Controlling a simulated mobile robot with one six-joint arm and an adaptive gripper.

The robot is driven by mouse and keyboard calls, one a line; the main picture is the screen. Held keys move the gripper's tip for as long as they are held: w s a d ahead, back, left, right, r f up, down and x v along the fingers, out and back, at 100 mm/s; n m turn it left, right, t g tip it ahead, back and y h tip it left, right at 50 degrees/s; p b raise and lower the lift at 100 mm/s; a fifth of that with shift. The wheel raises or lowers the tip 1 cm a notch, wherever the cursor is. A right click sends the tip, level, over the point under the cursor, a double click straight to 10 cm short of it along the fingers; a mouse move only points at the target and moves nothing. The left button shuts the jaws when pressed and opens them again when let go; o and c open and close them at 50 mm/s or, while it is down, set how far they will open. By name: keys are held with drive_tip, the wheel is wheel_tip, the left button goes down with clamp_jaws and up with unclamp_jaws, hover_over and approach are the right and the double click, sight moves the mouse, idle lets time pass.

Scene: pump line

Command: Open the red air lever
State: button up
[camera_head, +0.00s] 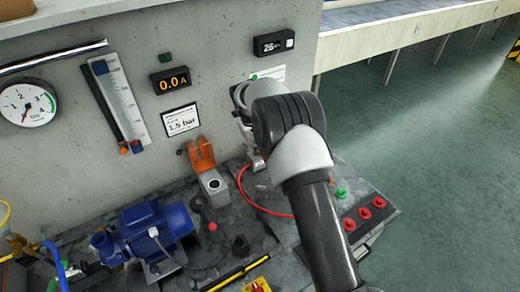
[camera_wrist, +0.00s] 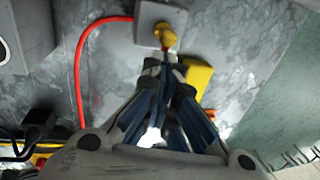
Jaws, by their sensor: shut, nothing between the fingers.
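In the wrist view a red air hose (camera_wrist: 82,75) curves to a grey plate (camera_wrist: 150,22) that carries a yellow-brass fitting (camera_wrist: 166,37). My gripper (camera_wrist: 166,66) is shut and empty, its blue-grey fingers pointing at this fitting with the tips just below it. I cannot tell whether the tips touch it. In the head view the red hose (camera_head: 246,192) runs behind my arm, which hides the fitting and my fingertips.
A yellow block (camera_wrist: 199,77) lies right of my fingers. In the head view an orange bracket (camera_head: 202,153) and a blue pump (camera_head: 152,228) stand left of my arm. Several red knobs (camera_head: 364,213) and a green button (camera_head: 340,193) sit right of it. The wall (camera_head: 225,60) is close behind.

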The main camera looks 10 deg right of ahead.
drive_tip(key=o, duration=0.6)
drive_tip(key=shift+s+f, duration=0.25)
drive_tip(key=shift+f, duration=0.15)
drive_tip(key=r, duration=0.4)
drive_tip(key=a+r, duration=0.1)
drive_tip(key=r, duration=0.3)
drive_tip(key=a+r, duration=0.1)
drive_tip(key=r, duration=0.3)
drive_tip(key=shift+s+a+r, duration=0.15)
drive_tip(key=shift+a+r, duration=0.05)
drive_tip(key=shift+c, duration=0.5)
